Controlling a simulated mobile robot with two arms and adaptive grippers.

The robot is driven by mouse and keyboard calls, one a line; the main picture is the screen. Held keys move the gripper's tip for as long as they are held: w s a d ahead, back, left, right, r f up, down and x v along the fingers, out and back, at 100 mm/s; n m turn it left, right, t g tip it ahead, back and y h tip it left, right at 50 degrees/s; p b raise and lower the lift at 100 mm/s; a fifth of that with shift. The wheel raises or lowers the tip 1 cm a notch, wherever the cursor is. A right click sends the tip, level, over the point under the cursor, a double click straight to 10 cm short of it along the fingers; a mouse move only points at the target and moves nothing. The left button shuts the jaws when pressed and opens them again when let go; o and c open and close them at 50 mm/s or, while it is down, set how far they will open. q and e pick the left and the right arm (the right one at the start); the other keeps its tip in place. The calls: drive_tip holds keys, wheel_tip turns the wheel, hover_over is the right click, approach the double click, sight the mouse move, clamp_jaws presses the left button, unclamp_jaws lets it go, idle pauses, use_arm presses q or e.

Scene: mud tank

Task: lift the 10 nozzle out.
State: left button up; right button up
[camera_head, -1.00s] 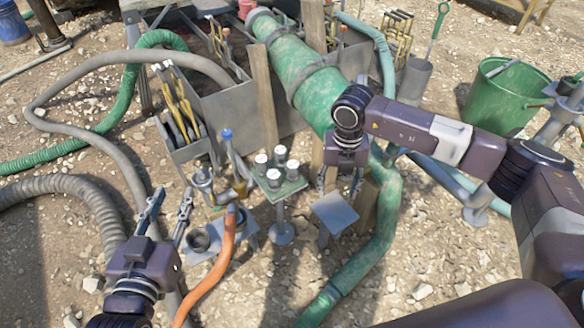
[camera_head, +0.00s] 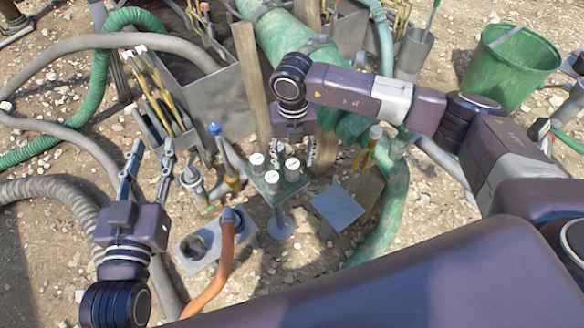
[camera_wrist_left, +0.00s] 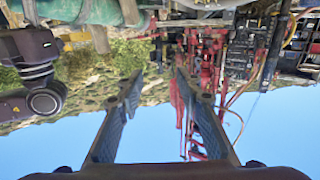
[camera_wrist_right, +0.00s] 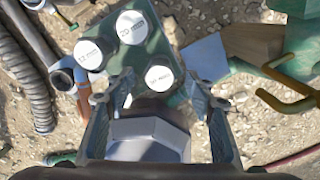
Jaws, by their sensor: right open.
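A small green rack (camera_head: 283,193) on a post holds white-capped nozzles (camera_head: 271,178). In the right wrist view, three caps show on the rack (camera_wrist_right: 165,50): one at the top (camera_wrist_right: 133,27) that seems to read 20, one at left (camera_wrist_right: 88,55), and one nearest my fingers (camera_wrist_right: 159,78). I cannot tell for certain which is the 10. My right gripper (camera_wrist_right: 157,85) is open over the rack, its fingers either side of the nearest cap; contact is unclear. It partly hides the rack in the head view (camera_head: 294,155). My left gripper (camera_head: 151,150) is open and empty, left of the rack.
An orange hose (camera_head: 222,262) ends left of the rack. A flat blue-grey plate (camera_head: 337,205) stands right of it. A wooden post (camera_head: 256,92), a large green pipe (camera_head: 285,45) and a grey bin (camera_head: 215,105) are behind. A green bucket (camera_head: 510,65) stands at right.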

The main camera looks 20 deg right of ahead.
sight(292, 163)
wheel_tip(292, 163, down, 5)
drive_tip(key=shift+r+b, duration=0.1)
drive_tip(key=shift+b, duration=0.6)
drive_tip(key=shift+f, duration=0.35)
use_arm(q)
wheel_tip(292, 163, up, 8)
drive_tip(key=s+t+h, duration=0.1)
drive_tip(key=t, duration=0.3)
drive_tip(key=shift+d+r+h, duration=0.15)
drive_tip(key=shift+d+h, duration=0.25)
use_arm(e)
drive_tip(key=c, duration=1.3)
